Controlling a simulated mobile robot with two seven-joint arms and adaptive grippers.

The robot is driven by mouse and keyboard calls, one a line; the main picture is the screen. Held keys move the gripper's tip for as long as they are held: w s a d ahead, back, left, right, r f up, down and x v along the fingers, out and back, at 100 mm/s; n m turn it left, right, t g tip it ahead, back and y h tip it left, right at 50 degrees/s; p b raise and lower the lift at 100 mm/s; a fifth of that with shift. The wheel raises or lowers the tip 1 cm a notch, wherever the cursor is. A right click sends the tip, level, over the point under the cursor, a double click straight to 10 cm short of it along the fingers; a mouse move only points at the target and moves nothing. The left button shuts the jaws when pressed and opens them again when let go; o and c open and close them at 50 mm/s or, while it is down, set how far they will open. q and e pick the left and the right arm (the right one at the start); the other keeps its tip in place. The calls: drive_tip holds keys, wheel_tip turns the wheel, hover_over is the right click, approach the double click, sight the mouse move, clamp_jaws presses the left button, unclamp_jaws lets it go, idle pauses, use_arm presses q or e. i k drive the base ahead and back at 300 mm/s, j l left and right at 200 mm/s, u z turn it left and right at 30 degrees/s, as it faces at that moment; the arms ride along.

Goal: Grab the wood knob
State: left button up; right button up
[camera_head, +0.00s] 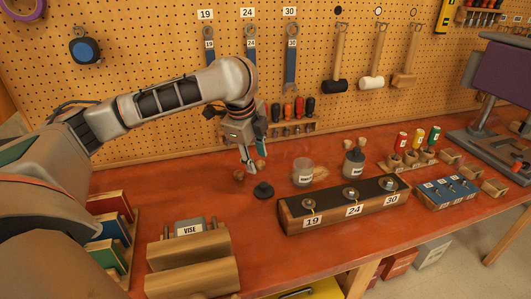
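My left gripper (254,164) reaches down over the middle of the red-brown bench, its fingers apart. Two small brown wooden knobs are close to its fingertips: one wood knob (239,176) just left of and below them, another (261,165) beside the right finger. A black knob (263,190) on a wide round base stands just in front of them. I see nothing held between the fingers, but the fingers partly overlap the right wood knob, and contact is unclear. My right gripper is out of view.
A vise (190,262) is at front left. Pegboard tools hang behind. Bench between vise and block is clear.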

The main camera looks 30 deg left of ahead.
sight(238, 175)
drive_tip(key=k+l, duration=0.85)
